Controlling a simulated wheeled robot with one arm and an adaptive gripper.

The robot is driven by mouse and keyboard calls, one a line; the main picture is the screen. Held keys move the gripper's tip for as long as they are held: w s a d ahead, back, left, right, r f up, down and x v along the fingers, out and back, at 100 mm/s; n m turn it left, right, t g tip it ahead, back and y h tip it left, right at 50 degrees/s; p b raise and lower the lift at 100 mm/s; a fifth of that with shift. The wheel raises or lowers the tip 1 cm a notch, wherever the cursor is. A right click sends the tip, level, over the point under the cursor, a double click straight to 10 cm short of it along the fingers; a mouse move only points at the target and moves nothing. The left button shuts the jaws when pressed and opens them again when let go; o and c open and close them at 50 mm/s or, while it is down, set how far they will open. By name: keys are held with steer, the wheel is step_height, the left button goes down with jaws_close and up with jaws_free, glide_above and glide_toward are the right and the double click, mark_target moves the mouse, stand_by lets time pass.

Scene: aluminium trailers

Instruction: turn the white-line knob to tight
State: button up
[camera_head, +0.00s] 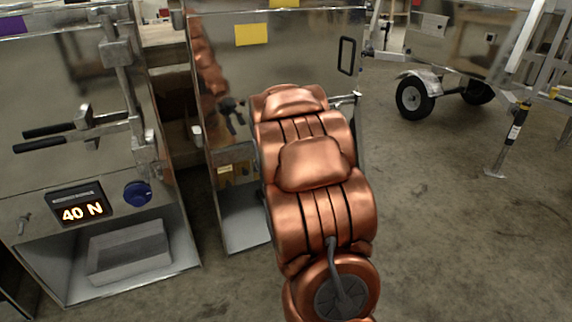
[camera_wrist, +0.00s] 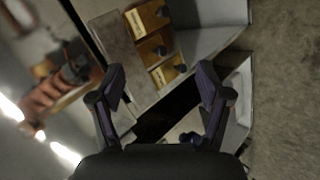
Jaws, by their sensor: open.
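In the wrist view, several dark knobs stand on yellowish squares along a pale panel, among them an upper knob (camera_wrist: 162,11), a middle knob (camera_wrist: 160,50) and a lower knob (camera_wrist: 180,69). I cannot make out a white line on any of them, so I cannot tell which is the white-line knob.
The left cabinet has a blue knob (camera_head: 138,193), a display (camera_head: 81,210) reading 40 N and black-handled levers (camera_head: 72,134). The middle cabinet (camera_head: 220,90) stands behind my arm. A trailer wheel (camera_head: 414,96) and jack stand (camera_head: 515,128) are at right. Floor between is clear.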

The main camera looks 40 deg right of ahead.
steer(key=w+d+f+n+t+b, duration=0.1)
steer(key=d+f+n+t+b, duration=0.25)
steer(key=d, duration=0.45)
steer(key=w+d+f+n+t+b, duration=0.2)
steer(key=d+f+n+t, duration=0.3)
steer(key=d, duration=0.3)
steer(key=shift+h, duration=0.4)
steer(key=shift+b+x, duration=0.8)
steer(key=shift+x, duration=2.9)
steer(key=c, duration=1.2)
